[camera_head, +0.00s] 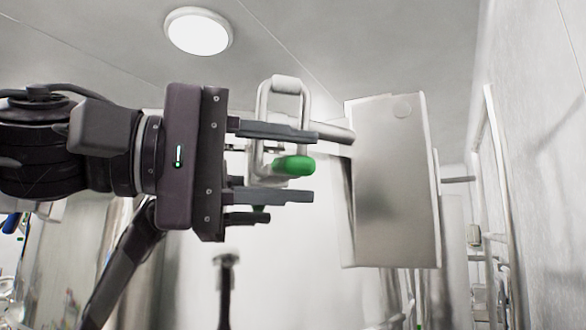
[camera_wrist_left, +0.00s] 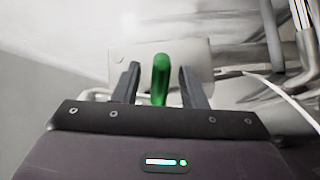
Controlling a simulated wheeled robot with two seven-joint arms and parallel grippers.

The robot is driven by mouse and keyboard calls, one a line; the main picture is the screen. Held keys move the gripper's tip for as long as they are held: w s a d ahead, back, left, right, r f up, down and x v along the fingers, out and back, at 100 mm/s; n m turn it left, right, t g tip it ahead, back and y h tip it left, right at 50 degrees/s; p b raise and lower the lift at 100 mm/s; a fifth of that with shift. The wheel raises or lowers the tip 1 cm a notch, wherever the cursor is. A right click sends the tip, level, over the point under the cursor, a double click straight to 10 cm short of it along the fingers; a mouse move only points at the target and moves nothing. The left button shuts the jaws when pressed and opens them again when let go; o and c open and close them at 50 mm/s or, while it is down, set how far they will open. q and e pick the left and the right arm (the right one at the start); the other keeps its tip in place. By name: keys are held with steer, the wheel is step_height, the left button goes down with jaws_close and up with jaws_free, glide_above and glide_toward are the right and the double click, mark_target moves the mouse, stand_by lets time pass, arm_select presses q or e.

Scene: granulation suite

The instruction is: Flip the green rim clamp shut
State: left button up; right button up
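The green rim clamp's green grip (camera_head: 294,166) sits between the two fingers of my left gripper (camera_head: 314,167). In the left wrist view the green grip (camera_wrist_left: 160,80) stands upright between the open fingers (camera_wrist_left: 159,68), with a gap on each side. A pale looped metal handle (camera_head: 263,110) rises behind the fingers, partly hidden by them; I cannot tell if it belongs to the clamp. The clamp's base is hidden or unclear. My right gripper cannot be made out in either view.
A large metal box or panel (camera_head: 392,185) stands just right of the left fingertips, with a bar running towards them. Pale rails (camera_head: 498,180) line the right wall. A round ceiling lamp (camera_head: 198,32) is above. A dark upright post (camera_head: 225,275) is below the gripper.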

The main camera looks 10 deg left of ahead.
arm_select(q)
steer(key=b+v, duration=0.2)
steer(key=v, duration=0.5)
